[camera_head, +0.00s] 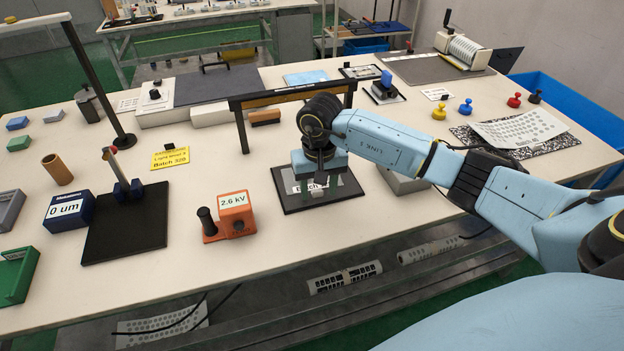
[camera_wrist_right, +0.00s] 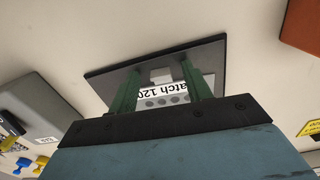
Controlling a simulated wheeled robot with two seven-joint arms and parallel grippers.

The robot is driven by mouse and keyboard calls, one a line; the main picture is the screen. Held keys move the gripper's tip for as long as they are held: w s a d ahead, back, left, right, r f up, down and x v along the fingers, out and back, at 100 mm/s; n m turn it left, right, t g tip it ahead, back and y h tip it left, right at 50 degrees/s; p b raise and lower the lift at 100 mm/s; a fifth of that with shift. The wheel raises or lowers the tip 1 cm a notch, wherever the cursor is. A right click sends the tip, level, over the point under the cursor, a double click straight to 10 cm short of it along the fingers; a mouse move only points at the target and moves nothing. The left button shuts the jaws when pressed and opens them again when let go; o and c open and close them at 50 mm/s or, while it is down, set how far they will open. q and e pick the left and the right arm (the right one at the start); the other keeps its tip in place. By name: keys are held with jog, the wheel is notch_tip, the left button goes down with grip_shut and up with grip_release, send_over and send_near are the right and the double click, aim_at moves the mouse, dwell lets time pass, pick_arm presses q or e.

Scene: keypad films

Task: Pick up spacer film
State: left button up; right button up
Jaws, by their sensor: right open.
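A pale film with a row of dark round spots and a label ending in "atch 120" (camera_wrist_right: 165,98) lies on a black plate (camera_wrist_right: 110,76) in the right wrist view. I cannot tell for sure that this is the spacer film. In the head view the black plate (camera_head: 346,191) lies near the front middle of the table. My right gripper (camera_head: 320,186) is directly over it, pointing down. Its green fingers (camera_wrist_right: 160,84) are apart, one on each side of a small light grey block (camera_wrist_right: 161,75) at the film. The gripper hides part of the film. My left gripper is not in view.
An orange 2.6 kV meter (camera_head: 236,214) stands left of the plate, a grey box (camera_head: 400,180) close on its right. A black frame (camera_head: 290,93) stands behind my wrist. A white perforated sheet (camera_head: 520,128) lies on a speckled board at right. Table in front of the meter is clear.

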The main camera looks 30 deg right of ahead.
jog(key=shift+f, duration=0.15)
jog(key=c, duration=1.1)
jog(key=shift+o, duration=0.2)
